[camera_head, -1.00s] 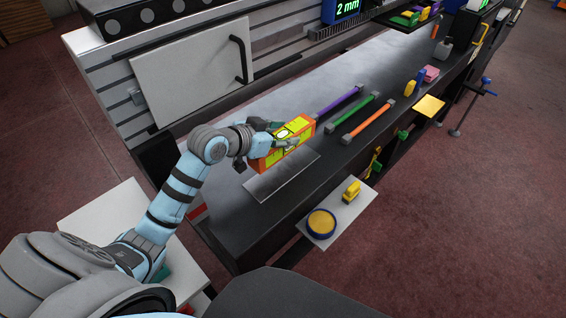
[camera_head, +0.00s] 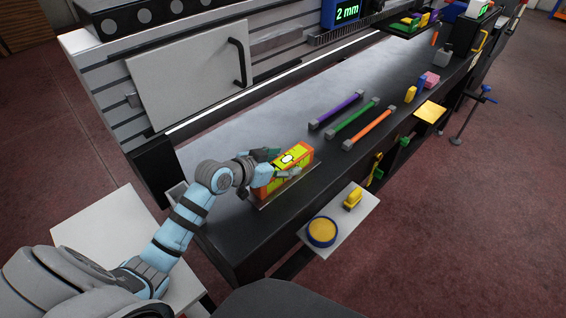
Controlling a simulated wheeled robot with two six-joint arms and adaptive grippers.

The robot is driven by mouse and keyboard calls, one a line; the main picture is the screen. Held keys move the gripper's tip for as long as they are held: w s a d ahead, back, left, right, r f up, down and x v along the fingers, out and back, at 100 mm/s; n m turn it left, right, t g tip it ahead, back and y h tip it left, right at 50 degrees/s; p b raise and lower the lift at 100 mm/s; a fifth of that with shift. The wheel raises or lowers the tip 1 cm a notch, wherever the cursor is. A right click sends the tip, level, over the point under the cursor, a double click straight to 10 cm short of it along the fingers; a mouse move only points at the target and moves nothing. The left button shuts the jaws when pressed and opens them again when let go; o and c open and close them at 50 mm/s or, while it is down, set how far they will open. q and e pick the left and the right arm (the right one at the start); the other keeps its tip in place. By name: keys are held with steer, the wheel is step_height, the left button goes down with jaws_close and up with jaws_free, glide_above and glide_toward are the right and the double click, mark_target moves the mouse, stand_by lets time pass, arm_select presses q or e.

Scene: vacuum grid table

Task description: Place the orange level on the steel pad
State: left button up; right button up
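The orange level (camera_head: 304,154), a box with a yellow face, is near the front edge of the dark bench. It is over the thin steel pad (camera_head: 291,190), which it mostly hides, and looks down on it or very close to it; I cannot tell whether they touch. My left gripper (camera_head: 277,164) has one finger on the far side of the level and one on its near side, and appears closed on it. The exact finger contact is small and partly hidden. My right gripper is not in view.
Purple (camera_head: 338,108), green (camera_head: 353,118) and orange (camera_head: 369,129) bars lie on the bench beyond the level. A low side shelf (camera_head: 349,224) holds a round blue-rimmed yellow dish (camera_head: 321,231) and a yellow item (camera_head: 353,199).

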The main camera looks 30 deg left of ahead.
arm_select(q)
steer(key=shift+r, duration=0.1)
steer(key=shift+s+r+p, duration=0.15)
steer(key=shift+r+p, duration=0.05)
steer(key=shift+p, duration=0.2)
steer(key=p+v, duration=0.9)
steer(key=v, duration=0.1)
steer(key=shift+s+a+r, duration=0.1)
steer(key=shift+s+r, duration=0.15)
steer(key=shift+r, duration=0.1)
steer(key=shift+s+a, duration=0.15)
steer(key=shift+s, duration=0.25)
steer(key=shift+p, duration=0.3)
